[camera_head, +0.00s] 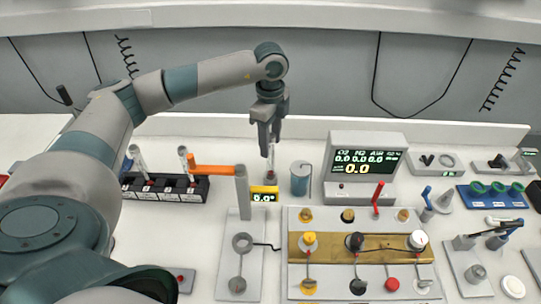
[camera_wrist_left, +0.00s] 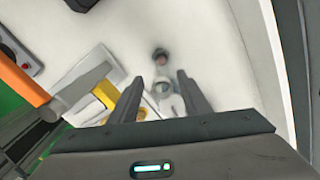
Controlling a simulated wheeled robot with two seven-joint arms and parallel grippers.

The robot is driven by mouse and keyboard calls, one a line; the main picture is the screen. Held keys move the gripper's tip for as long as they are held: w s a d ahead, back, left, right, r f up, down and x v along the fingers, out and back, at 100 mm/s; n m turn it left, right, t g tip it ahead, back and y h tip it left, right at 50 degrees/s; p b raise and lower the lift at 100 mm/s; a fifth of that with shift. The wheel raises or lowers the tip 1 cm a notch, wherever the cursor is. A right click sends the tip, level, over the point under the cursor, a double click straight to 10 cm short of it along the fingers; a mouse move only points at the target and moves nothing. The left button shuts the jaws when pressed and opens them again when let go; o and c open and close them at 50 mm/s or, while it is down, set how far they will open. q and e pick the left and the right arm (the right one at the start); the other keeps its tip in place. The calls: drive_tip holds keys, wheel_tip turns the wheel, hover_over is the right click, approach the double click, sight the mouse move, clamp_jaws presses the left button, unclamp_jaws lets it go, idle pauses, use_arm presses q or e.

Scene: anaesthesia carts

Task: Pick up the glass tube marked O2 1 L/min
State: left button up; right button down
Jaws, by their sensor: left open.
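My left gripper (camera_head: 268,143) hangs pointing down at the back of the table, left of the display box. A slim clear tube (camera_head: 271,163) with a reddish lower end stands upright just below its fingertips. In the left wrist view my open left gripper (camera_wrist_left: 160,77) has a pale ring-shaped top and a dark, reddish-centred round part in line with the gap between its fingers. I see no grip on anything. Other glass tubes (camera_head: 139,160) stand in a black rack (camera_head: 160,197) at the left. The tube markings are too small to read. My right gripper is out of view.
An orange bar on a grey post (camera_head: 242,192) and a yellow readout (camera_head: 264,190) stand close to the clear tube. A blue-grey cylinder (camera_head: 300,180) and the display box (camera_head: 362,165) are to its right. A knob panel (camera_head: 360,275) fills the front.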

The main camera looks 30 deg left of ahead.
sight(271, 153)
use_arm(q)
drive_tip(key=shift+f, duration=0.1)
idle(0.3)
drive_tip(key=shift+w+f+p, duration=0.1)
drive_tip(key=shift+f+p, duration=0.8)
drive_tip(key=shift+p, duration=0.2)
wheel_tip(271, 153, down, 2)
drive_tip(key=shift+f+p, duration=0.1)
drive_tip(key=shift+p, duration=0.45)
drive_tip(key=shift+f, duration=0.6)
drive_tip(key=shift+w, duration=0.1)
clamp_jaws()
